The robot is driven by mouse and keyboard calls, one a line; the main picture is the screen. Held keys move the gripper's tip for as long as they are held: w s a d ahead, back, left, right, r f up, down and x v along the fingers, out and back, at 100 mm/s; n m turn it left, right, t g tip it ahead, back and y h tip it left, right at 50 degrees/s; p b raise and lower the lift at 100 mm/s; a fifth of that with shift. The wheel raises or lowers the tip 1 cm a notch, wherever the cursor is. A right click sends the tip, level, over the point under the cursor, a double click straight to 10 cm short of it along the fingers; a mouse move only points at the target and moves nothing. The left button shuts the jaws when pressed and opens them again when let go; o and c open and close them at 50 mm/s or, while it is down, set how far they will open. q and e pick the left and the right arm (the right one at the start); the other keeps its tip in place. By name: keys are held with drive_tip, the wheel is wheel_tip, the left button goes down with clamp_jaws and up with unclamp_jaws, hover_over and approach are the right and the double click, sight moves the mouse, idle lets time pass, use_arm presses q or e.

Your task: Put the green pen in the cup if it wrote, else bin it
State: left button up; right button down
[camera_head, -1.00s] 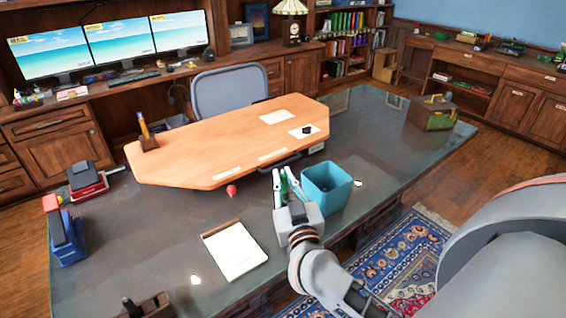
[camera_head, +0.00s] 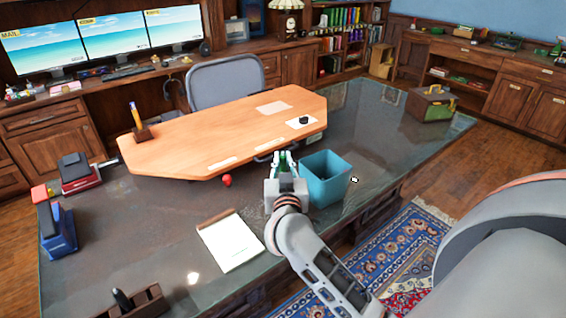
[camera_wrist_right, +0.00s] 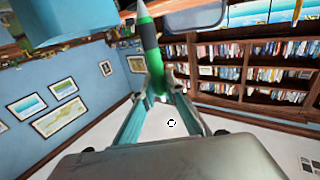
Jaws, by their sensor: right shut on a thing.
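My right gripper (camera_head: 286,157) is shut on the green pen (camera_wrist_right: 150,45), just left of the teal bin (camera_head: 325,182) and above the dark desk. In the right wrist view the pen stands between the two fingers (camera_wrist_right: 158,92), grey tip toward the top of the picture. In the head view the gripper mostly hides it. A small wooden cup (camera_head: 142,134) with pens in it stands on the raised wooden top at left. A notepad (camera_head: 228,242) lies on the desk; a faint greenish mark seems to show on its page. My left gripper is not in view.
A red ball-like thing (camera_head: 227,180) lies by the edge of the wooden top (camera_head: 230,135). A blue stapler-like thing (camera_head: 60,235) and a dark holder (camera_head: 135,303) are at the left. A box (camera_head: 431,105) stands at the far right. The desk between notepad and ball is clear.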

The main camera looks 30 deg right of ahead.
drive_tip(key=shift+f+b, duration=0.45)
drive_tip(key=shift+f, duration=1.95)
drive_tip(key=c, duration=2)
unclamp_jaws()
drive_tip(key=shift+v, duration=6.05)
